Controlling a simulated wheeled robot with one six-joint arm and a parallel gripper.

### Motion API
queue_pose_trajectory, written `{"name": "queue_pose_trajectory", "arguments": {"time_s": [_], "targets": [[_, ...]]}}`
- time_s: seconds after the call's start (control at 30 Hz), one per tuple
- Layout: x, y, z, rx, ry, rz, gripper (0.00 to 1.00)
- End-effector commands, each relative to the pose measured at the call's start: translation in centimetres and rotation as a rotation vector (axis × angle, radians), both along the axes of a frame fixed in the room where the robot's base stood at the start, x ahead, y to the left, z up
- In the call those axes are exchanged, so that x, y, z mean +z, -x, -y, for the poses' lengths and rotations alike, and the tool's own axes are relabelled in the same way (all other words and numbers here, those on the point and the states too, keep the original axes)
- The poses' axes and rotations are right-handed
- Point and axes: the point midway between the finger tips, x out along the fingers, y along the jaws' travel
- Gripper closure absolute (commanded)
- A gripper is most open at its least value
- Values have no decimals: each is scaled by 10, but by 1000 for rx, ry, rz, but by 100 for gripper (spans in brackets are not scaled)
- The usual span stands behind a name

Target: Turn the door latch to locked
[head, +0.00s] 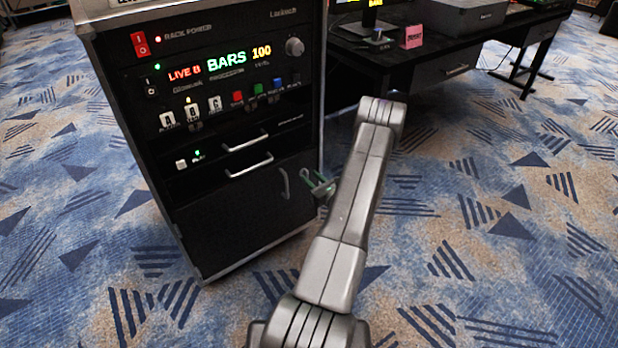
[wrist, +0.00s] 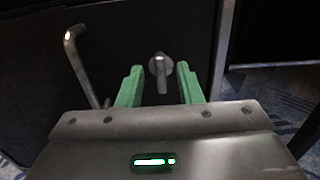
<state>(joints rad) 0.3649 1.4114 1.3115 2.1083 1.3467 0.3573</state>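The door latch (wrist: 159,72) is a small grey knob with a short lever pointing down, on the dark lower door (head: 236,212) of the rack. My gripper (head: 321,187) is beside the right side of this door. In the wrist view, its two green fingers (wrist: 156,84) are open, one on each side of the latch lever, with a gap to each. I cannot tell how deep the fingertips reach along the lever. In the head view I cannot make out the latch clearly at my gripper.
A curved metal door handle (wrist: 82,66) stands out just left of my fingers. Drawer handles (head: 249,164) and lit buttons are above the door. A black desk (head: 450,70) stands to the right. Patterned carpet (head: 480,240) is clear to the right of my arm.

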Motion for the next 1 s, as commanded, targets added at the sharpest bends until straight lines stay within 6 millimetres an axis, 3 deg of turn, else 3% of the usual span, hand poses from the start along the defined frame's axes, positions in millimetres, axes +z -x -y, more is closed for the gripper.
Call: {"name": "queue_pose_trajectory", "arguments": {"time_s": [0.2,0.5,0.53,0.7,1.0], "targets": [[0,-16,-12,1,1,1,67],[0,-18,-13,0,0,0,67],[0,-18,-13,0,0,0,69],[0,-18,-13,0,0,0,100],[-1,-18,-13,0,15,11,100]]}}
